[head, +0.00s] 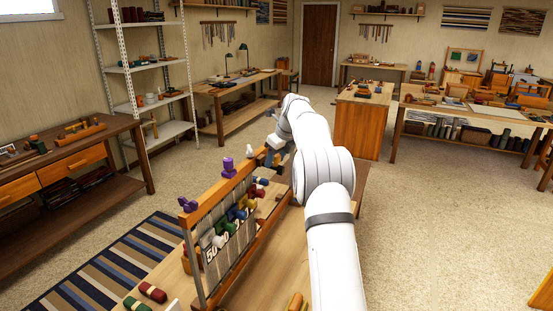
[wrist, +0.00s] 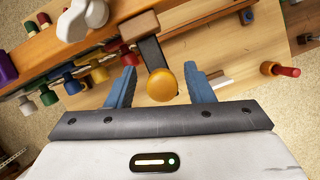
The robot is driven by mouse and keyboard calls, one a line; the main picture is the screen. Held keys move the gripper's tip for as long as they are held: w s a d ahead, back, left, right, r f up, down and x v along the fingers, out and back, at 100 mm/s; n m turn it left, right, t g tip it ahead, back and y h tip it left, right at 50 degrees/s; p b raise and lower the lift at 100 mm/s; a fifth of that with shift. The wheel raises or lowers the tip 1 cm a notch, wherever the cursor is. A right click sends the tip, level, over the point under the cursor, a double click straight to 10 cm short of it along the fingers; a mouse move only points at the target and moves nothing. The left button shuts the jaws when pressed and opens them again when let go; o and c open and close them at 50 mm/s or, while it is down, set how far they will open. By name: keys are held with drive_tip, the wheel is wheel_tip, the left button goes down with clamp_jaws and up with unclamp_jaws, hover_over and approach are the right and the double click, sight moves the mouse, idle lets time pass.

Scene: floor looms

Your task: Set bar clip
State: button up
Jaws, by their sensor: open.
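My gripper (wrist: 161,82) is open, its two blue fingers apart on either side of a round yellow knob (wrist: 163,86). I cannot tell whether the fingers touch it. The knob lies in front of a dark grey strip and a brown block. In the head view my gripper (head: 272,152) is at the far end of the loom's orange top bar (head: 207,204), partly hidden by my arm. Two purple clips (head: 228,167) (head: 187,204) stand on that bar. A white clip-like piece (wrist: 84,18) sits on the bar in the wrist view, with a purple piece (wrist: 5,68) at the left edge.
Coloured spools (head: 238,214) hang along the loom. Red and green rolls (head: 152,291) lie on the near tabletop. A red-tipped peg (wrist: 285,70) lies at the right in the wrist view. Open floor (head: 420,230) lies to the right.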

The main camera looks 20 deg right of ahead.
drive_tip(key=shift+r, duration=0.15)
drive_tip(key=v, duration=0.7)
drive_tip(key=shift+s+r, duration=0.15)
drive_tip(key=shift+r, duration=0.1)
